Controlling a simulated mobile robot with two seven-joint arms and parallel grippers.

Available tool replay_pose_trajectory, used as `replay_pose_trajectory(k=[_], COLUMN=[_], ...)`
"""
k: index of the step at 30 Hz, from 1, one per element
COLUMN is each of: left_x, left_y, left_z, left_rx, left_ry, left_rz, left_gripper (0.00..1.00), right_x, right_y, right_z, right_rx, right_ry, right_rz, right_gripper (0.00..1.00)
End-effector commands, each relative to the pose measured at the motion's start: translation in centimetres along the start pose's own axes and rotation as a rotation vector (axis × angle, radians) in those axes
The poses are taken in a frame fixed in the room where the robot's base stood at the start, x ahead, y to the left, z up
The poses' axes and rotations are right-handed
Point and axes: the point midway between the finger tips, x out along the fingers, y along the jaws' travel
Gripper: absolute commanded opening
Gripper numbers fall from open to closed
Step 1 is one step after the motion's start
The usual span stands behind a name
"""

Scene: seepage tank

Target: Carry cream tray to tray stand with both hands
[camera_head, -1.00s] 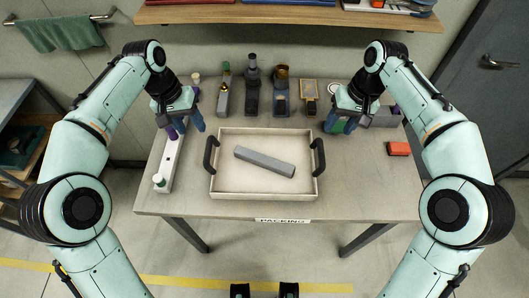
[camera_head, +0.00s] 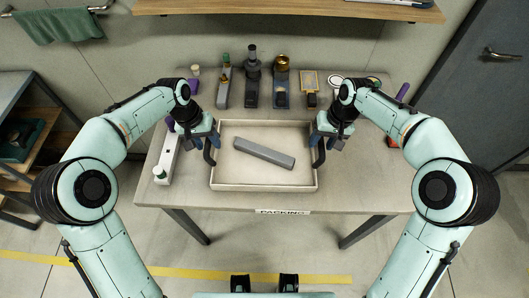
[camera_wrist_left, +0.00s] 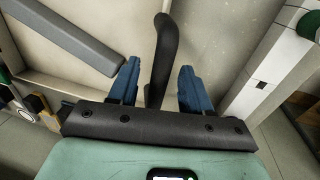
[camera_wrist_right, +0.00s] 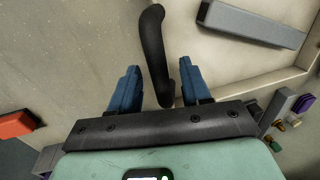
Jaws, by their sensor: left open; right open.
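The cream tray (camera_head: 262,186) lies flat on the packing table, with a grey bar (camera_head: 264,152) lying inside it. It has a dark handle on each side. My left gripper (camera_head: 203,140) is open at the tray's left handle; in the left wrist view the left handle (camera_wrist_left: 163,55) stands between the two blue fingers (camera_wrist_left: 157,85). My right gripper (camera_head: 325,138) is open at the right handle; in the right wrist view the right handle (camera_wrist_right: 153,48) stands between its blue fingers (camera_wrist_right: 158,90). I cannot pick out the tray stand.
An orange block (camera_wrist_right: 16,124) is to the right. The table (camera_head: 370,190) is clear at front right.

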Motion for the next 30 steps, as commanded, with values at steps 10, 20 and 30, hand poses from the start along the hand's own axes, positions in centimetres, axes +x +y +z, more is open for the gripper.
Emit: replay_pose_trajectory(k=[10, 20, 30], left_x=[1.46, 1.42, 1.15], left_y=[0.00, 0.00, 0.06], left_z=[0.01, 0.00, -0.09], left_rx=[0.000, 0.000, 0.000], left_ry=[0.001, 0.001, 0.003], left_rz=[0.001, 0.000, 0.001], left_gripper=[0.49, 0.00, 0.00], right_x=[1.47, 1.44, 1.18], right_y=[0.00, 0.00, -0.06], right_z=[-0.01, 0.00, -0.08], right_rx=[0.001, 0.001, 0.000], right_ry=[0.001, 0.001, 0.003], right_rz=[0.000, 0.000, -0.001], right_gripper=[0.47, 0.00, 0.00])
